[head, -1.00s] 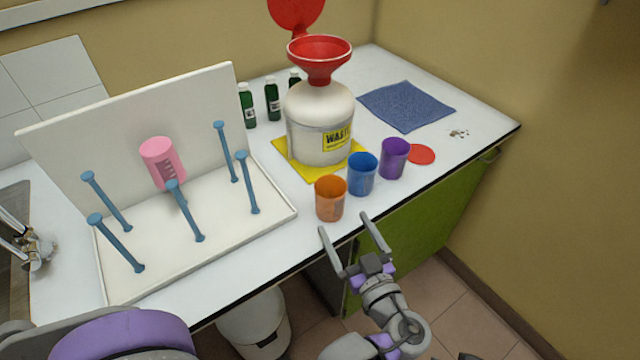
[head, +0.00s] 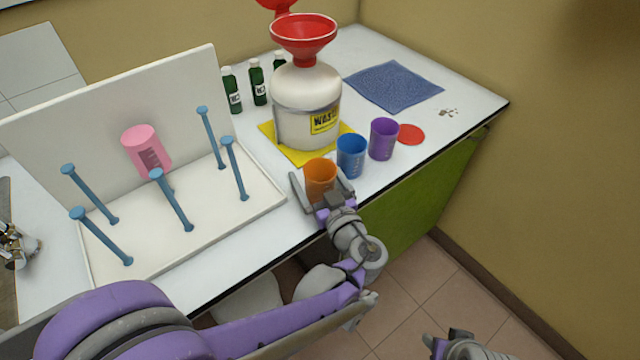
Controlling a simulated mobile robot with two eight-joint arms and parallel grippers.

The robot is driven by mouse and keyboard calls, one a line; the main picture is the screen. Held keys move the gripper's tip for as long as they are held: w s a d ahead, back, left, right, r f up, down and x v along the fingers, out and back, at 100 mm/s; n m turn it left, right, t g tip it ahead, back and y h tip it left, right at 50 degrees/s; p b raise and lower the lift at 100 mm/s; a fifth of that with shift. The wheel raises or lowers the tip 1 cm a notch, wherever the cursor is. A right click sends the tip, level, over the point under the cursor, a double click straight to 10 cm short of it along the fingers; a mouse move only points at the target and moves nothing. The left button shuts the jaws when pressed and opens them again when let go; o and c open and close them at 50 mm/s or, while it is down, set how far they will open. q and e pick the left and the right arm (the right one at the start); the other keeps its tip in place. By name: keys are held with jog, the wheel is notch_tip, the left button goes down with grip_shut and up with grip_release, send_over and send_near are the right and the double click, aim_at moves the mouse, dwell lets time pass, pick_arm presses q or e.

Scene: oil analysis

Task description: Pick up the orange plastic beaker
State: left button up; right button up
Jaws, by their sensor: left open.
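The orange beaker (head: 320,176) stands upright near the front edge of the white counter. My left gripper (head: 317,188) is open, with one finger at the beaker's left side and the other at its right, partly hidden. The beaker is between the fingers; I cannot tell whether they touch it. Part of what looks like my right gripper (head: 461,346) shows at the bottom right edge, away from the counter; its jaw state is unclear.
A blue beaker (head: 351,157) stands close to the right of the orange one, then a purple beaker (head: 383,139). The waste jug (head: 307,105) with a red funnel (head: 304,36) is behind. A peg rack (head: 262,204) holding a pink beaker (head: 147,150) is left.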

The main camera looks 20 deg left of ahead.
aim_at(315, 172)
pick_arm(q)
jog(key=shift+w+a, duration=0.1)
jog(key=shift+w, duration=0.05)
jog(key=c, duration=1.3)
jog(key=shift+r, duration=0.15)
jog(key=shift+r+p, duration=1.3)
jog(key=shift+r, duration=3.25)
